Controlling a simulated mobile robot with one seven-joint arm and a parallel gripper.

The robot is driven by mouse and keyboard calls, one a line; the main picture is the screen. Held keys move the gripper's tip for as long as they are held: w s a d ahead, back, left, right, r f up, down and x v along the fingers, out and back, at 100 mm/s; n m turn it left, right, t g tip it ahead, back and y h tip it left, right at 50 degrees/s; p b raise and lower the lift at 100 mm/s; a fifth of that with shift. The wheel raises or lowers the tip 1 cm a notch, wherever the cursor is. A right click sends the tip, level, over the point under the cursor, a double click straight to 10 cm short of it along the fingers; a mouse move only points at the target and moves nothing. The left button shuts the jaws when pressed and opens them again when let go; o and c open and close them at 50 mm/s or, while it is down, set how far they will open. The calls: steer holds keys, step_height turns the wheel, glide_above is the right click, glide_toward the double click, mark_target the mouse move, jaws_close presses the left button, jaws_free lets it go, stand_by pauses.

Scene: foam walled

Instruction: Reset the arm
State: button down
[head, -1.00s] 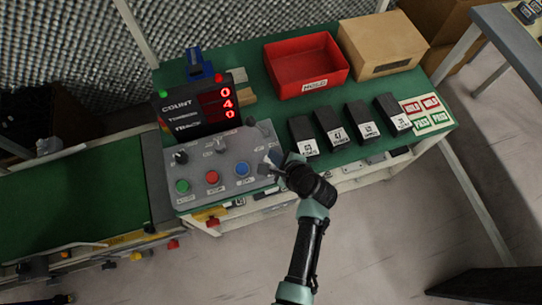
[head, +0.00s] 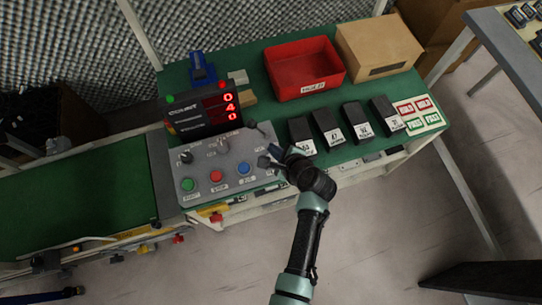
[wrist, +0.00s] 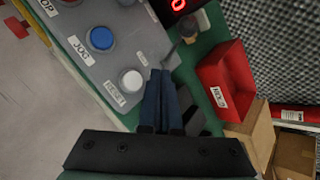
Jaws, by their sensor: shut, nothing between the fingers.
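The grey control panel (head: 213,176) sits on the green bench. Its white button, labelled RESET (wrist: 133,81), shows in the wrist view just left of my fingertips. The blue JOG button (wrist: 101,39) is beyond it, and it also shows in the head view (head: 243,169). My gripper (wrist: 161,74) has its two dark blue fingers together, with nothing between them. In the head view my gripper (head: 266,157) is over the panel's right end and hides the white button. I cannot tell whether the fingers touch the panel.
A red bin (head: 303,72) and a cardboard box (head: 378,50) stand at the back. Several black blocks (head: 327,125) stand right of the panel. A counter display (head: 202,110) showing 0, 4, 0 stands behind the panel. Green and red buttons are on the panel's left.

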stand_by(0.5)
steer(key=w+r+n+t+h, duration=0.1)
steer(key=w+r+n+t, duration=0.4)
steer(key=r, duration=0.7)
steer(key=w+r+n+h, duration=0.1)
steer(key=w+r+n, duration=0.1)
steer(key=w+r, duration=0.75)
step_height(320, 180, up, 21)
steer(key=s+n+t, duration=0.2)
steer(key=n+t, duration=0.3)
steer(key=s+r+n+t+h, duration=0.1)
steer(key=s+r+n+t, duration=0.2)
steer(key=s+r, duration=0.3)
steer(key=s+r+n+t, duration=0.3)
steer(key=s+r, duration=0.3)
steer(key=r, duration=0.9)
steer(key=s+a+r+n+t+h, duration=0.1)
steer(key=s+r+n+t, duration=0.2)
steer(key=s+r, duration=0.4)
step_height(320, 180, up, 4)
steer(key=shift+r+h, duration=0.2)
steer(key=shift+h, duration=0.1)
